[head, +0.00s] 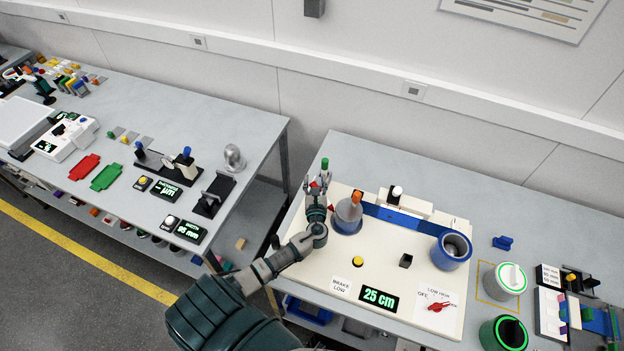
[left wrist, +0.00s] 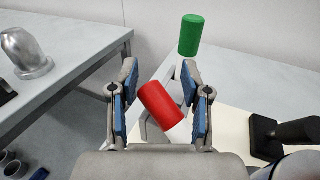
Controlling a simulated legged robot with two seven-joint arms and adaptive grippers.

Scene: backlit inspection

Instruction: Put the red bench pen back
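The red bench pen (left wrist: 160,104) shows in the left wrist view as a red cylinder with a pale lower part, tilted, between the fingers of my left gripper (left wrist: 163,100). Small gaps show between it and the finger pads, so the gripper looks open around it. In the head view my left gripper (head: 318,184) is at the back left of the cream board (head: 318,262), and only a little red shows between its fingers. A green-capped piece (left wrist: 191,35) stands just beyond; its cap (head: 325,163) also shows in the head view. The pen's lower end is hidden. My right gripper is out of view.
A blue cup (head: 452,250), a small black block (head: 405,260) and a "25 cm" display (head: 379,298) are on the board. A gap separates the left bench (head: 235,125).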

